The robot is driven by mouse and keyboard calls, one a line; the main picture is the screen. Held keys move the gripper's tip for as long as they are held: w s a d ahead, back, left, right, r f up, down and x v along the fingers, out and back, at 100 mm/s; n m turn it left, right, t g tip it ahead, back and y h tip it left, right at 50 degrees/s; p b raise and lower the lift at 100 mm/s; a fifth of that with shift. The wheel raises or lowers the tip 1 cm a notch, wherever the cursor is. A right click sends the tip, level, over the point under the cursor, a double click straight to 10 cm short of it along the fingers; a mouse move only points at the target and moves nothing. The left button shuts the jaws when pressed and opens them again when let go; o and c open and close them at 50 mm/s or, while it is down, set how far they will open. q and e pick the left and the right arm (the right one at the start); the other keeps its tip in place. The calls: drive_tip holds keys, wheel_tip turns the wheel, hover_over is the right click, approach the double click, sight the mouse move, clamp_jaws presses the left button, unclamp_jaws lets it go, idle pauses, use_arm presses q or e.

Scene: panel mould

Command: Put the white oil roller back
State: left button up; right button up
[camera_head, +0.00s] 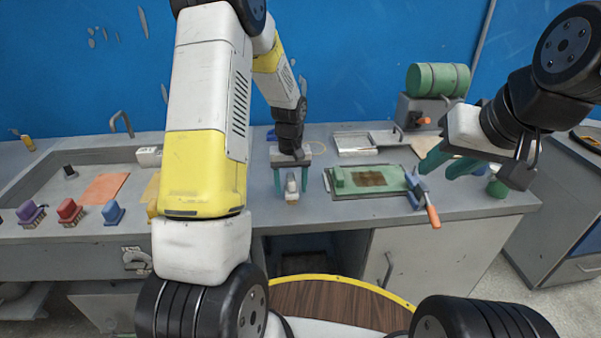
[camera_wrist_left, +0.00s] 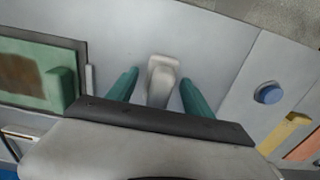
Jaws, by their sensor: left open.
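A small white object (camera_head: 291,189), which looks like the white oil roller, stands on the grey counter left of the green panel. My left gripper (camera_head: 291,180) is open above the counter, with one teal finger on each side of it. In the left wrist view the white roller (camera_wrist_left: 161,78) lies between the two fingers (camera_wrist_left: 159,85), with gaps on both sides. Its lower end is hidden by the gripper body. My right gripper (camera_head: 447,165) hangs over the right part of the counter, its teal fingers apart and empty.
A green panel mould (camera_head: 370,180) lies right of the roller, with an orange-handled blue tool (camera_head: 430,205) at its edge. A metal tray (camera_head: 355,144) and a green drum (camera_head: 438,79) are behind. Coloured brushes (camera_head: 70,211) stand at left.

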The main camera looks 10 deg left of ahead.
use_arm(q)
wheel_tip(320, 180, up, 12)
drive_tip(key=shift+f, duration=0.25)
drive_tip(key=s+r+m+t+h, duration=0.1)
drive_tip(key=s+r+m+t, duration=0.15)
drive_tip(key=s+r, duration=1)
drive_tip(key=s+d+r+m+t+h, duration=0.1)
drive_tip(key=s+d+r+t, duration=0.1)
drive_tip(key=s, duration=0.9)
drive_tip(key=shift+s+r+t, duration=0.35)
drive_tip(key=shift+r+t, duration=0.5)
